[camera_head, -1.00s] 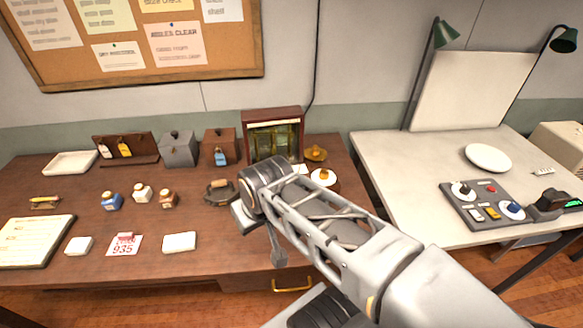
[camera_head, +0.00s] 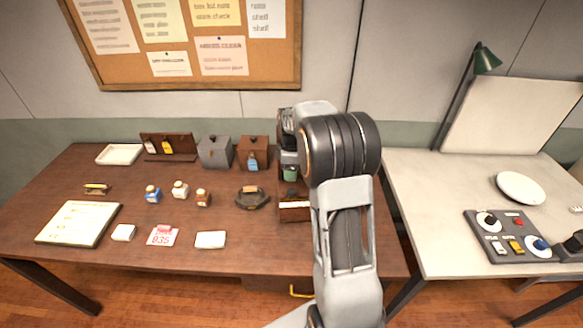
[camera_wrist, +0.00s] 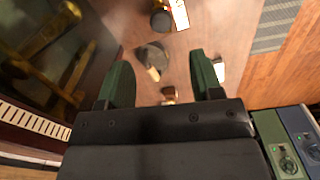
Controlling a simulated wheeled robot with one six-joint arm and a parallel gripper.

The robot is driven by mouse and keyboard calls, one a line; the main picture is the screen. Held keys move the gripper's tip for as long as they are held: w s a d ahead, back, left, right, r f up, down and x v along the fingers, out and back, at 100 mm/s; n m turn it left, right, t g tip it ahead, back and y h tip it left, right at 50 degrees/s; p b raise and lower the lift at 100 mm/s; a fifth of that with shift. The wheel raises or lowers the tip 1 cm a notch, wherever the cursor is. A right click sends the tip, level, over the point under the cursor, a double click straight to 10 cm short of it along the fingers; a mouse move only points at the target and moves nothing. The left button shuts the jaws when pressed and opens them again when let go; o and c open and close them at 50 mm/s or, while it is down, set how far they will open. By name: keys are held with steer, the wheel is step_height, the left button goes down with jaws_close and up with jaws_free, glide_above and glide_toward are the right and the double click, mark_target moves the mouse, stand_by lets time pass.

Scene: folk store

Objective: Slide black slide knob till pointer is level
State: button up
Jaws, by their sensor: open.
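The wooden, glass-fronted case stands at the back right of the brown desk, mostly hidden behind my arm in the head view. In the wrist view its dark glass (camera_wrist: 45,45) fills the left side, with brass parts behind it and a pale strip with tick marks (camera_wrist: 30,117) along its lower edge. I cannot make out the black slide knob or the pointer's level. My gripper (camera_wrist: 162,78) is open and empty, its two green fingers spread beside the case. In the head view a green finger (camera_head: 290,173) shows left of my wrist.
Small bottles (camera_head: 180,189), a dark round tray (camera_head: 252,198) and cards lie on the brown desk (camera_head: 120,180). A pale table (camera_head: 430,200) at right holds a control panel (camera_head: 507,240) and a white plate (camera_head: 521,187). A gap separates the tables.

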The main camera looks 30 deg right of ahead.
mark_target(291, 190)
steer(key=shift+f+n, duration=0.25)
steer(key=shift+n, duration=0.35)
steer(key=shift+f, duration=0.1)
step_height(291, 190, down, 10)
steer(key=b, duration=0.7)
steer(key=shift+r, duration=0.4)
steer(key=shift+f, duration=0.1)
steer(key=c, duration=0.7)
